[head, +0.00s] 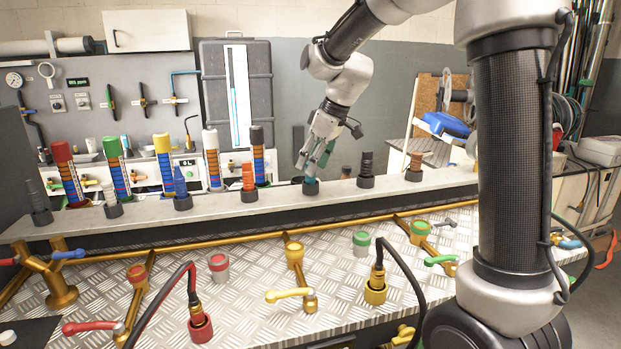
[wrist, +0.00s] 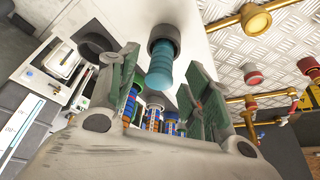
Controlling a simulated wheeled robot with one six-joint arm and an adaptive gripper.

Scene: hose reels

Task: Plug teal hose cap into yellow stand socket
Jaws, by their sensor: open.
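The teal cap (head: 311,185) stands upright in a dark round holder on the grey ledge. It also shows in the wrist view (wrist: 160,68), its dark holder (wrist: 164,33) around its far end. My gripper (head: 315,164) is open right over the cap. In the wrist view the cap lies between my two green-grey fingers, and I cannot tell whether they touch it. A yellow-topped socket (head: 294,248) rises from a brass pipe on the treadplate bench, with no hose in it. Another yellow socket (head: 375,292) at the front holds a black hose. A yellow-topped striped column (head: 163,152) stands behind the ledge.
Blue (head: 180,185), orange (head: 248,177) and black (head: 366,164) pieces stand in holders along the ledge. Red (head: 218,264) and green (head: 361,240) sockets, valve handles and a black hose in a red socket (head: 200,328) crowd the bench.

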